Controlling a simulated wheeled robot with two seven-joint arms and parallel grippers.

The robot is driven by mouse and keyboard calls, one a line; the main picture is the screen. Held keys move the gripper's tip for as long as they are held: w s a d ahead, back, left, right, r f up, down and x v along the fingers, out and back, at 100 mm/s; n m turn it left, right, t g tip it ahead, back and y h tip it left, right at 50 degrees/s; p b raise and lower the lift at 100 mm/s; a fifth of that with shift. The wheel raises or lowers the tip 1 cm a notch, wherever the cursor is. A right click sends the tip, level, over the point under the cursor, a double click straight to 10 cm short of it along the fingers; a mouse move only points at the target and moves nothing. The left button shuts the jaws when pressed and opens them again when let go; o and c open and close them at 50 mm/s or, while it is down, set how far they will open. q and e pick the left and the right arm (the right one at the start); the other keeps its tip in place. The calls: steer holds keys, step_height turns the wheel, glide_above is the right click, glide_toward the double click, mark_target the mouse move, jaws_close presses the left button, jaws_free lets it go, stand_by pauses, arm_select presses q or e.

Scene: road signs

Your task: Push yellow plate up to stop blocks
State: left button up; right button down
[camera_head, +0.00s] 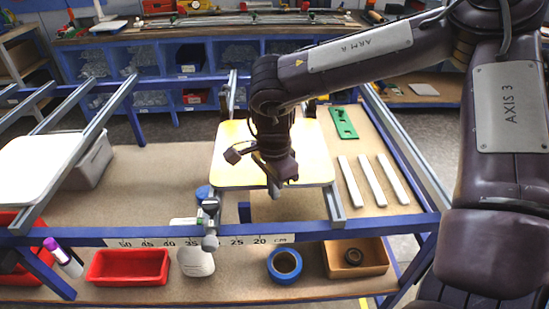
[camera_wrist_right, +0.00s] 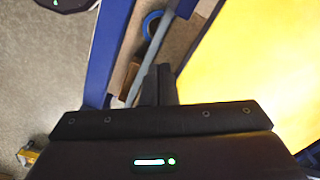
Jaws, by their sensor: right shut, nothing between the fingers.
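The yellow plate (camera_head: 230,172) lies flat across the rails of the blue frame, its top pale with glare and its edges yellow. It fills the right side of the right wrist view (camera_wrist_right: 262,65). My right gripper (camera_head: 276,188) points down over the plate's near part in the head view; its fingers (camera_wrist_right: 160,82) are shut and empty. I cannot tell whether they touch the plate. A grey clamp-like piece (camera_head: 210,225) sits on the ruler rail at the plate's near left; I cannot tell whether it is a stop block. My left gripper is not in view.
The blue front rail (camera_head: 360,224) carries a scale. White strips (camera_head: 370,180) and a green piece (camera_head: 343,123) lie right of the plate.

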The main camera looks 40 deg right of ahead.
steer(key=shift+s+a, duration=0.4)
steer(key=shift+s, duration=0.2)
steer(key=shift+s+a, duration=0.35)
steer(key=shift+s, duration=0.25)
step_height(320, 180, up, 8)
steer(key=p, duration=0.5)
